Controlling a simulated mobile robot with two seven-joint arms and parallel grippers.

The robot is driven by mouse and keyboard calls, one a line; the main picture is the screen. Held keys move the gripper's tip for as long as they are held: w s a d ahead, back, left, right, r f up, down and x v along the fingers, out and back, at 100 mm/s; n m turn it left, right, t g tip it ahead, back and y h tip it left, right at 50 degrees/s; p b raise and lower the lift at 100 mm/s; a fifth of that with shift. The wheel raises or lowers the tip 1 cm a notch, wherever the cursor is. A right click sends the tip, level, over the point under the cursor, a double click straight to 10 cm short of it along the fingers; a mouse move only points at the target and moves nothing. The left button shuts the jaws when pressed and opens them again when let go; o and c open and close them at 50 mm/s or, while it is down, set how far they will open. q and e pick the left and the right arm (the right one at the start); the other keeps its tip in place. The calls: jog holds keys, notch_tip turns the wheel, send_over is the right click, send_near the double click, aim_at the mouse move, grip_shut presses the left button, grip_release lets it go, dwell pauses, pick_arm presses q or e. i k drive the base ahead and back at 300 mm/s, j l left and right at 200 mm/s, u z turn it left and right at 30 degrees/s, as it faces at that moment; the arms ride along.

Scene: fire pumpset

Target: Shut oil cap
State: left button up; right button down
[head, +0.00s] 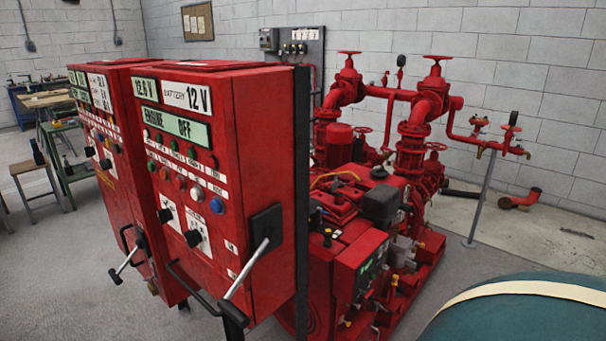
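The red engine of the pumpset (345,215) stands behind and to the right of the red control cabinets. A small dark cap-like part (327,238) sticks up on the near part of the engine, and a black round part (378,172) sits on its top. I cannot tell which of these, if either, is the oil cap, or whether it is open or shut. Neither of my grippers is in view.
Two red control cabinets (268,150) stand close in front, with lever handles (250,268) sticking out. A teal tank-like body with a cream band (530,290) fills the lower right. Red pipes and valves (425,110) rise behind the engine. Grey floor (50,270) is clear at left.

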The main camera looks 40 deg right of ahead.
aim_at(335, 184)
jog(key=k+l+u, duration=0.1)
jog(key=l+u, duration=0.15)
jog(key=l, duration=0.25)
jog(key=k+l+u, duration=0.1)
jog(key=l+u, duration=0.2)
jog(key=l, duration=0.25)
jog(key=k+l+u, duration=0.1)
jog(key=l, duration=0.25)
jog(key=k+l, duration=0.15)
jog(key=l, duration=0.2)
jog(key=k+l+u, duration=0.15)
jog(key=l, duration=0.2)
jog(key=k+l, duration=0.1)
jog(key=l, duration=0.25)
jog(key=k+l, duration=0.15)
jog(key=l, duration=0.15)
jog(key=k+l, duration=0.1)
jog(key=l, duration=0.25)
